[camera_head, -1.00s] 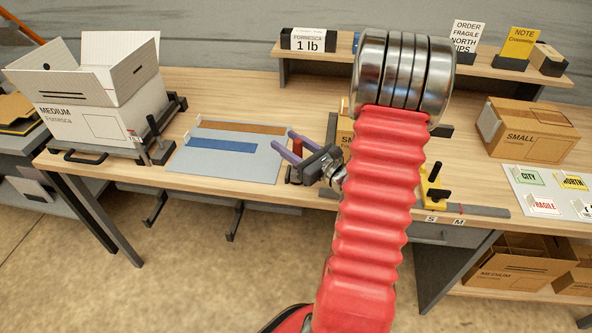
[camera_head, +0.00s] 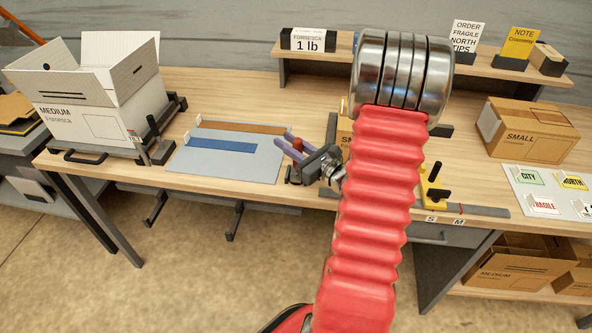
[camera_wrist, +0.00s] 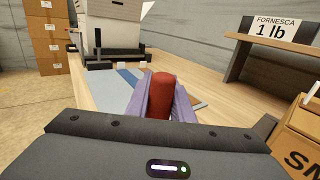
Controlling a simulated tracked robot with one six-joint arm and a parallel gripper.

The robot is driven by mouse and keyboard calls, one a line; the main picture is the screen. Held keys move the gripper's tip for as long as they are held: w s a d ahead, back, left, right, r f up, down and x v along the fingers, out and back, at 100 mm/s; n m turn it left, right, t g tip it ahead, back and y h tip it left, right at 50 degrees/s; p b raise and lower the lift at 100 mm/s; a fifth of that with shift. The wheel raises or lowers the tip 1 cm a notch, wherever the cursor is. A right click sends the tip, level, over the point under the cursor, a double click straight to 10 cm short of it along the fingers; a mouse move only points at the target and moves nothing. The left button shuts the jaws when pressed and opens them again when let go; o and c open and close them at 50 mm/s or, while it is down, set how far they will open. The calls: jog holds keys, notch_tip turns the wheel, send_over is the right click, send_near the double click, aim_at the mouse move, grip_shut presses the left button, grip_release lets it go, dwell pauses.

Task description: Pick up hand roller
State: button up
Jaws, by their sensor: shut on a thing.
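My gripper (camera_wrist: 162,104) is shut on the red handle of the hand roller (camera_wrist: 161,90) in the wrist view. The handle stands between the two purple fingers, its rounded top showing just above them. In the head view my gripper (camera_head: 287,146) is over the front part of the table, just right of the grey mat. There the fingers mostly hide the roller, and only a dark part (camera_head: 292,176) shows below them. I cannot tell whether the roller touches the table.
The grey mat (camera_head: 215,172) with blue and brown strips lies left of my gripper. An open white MEDIUM box (camera_head: 95,115) stands farther left. A SMALL carton (camera_head: 530,130) is at the right. A raised shelf (camera_head: 330,55) runs along the back.

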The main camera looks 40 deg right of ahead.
grip_shut()
jog(key=shift+r, duration=0.1)
notch_tip(320, 180, up, 10)
dwell(0.7)
dwell(0.4)
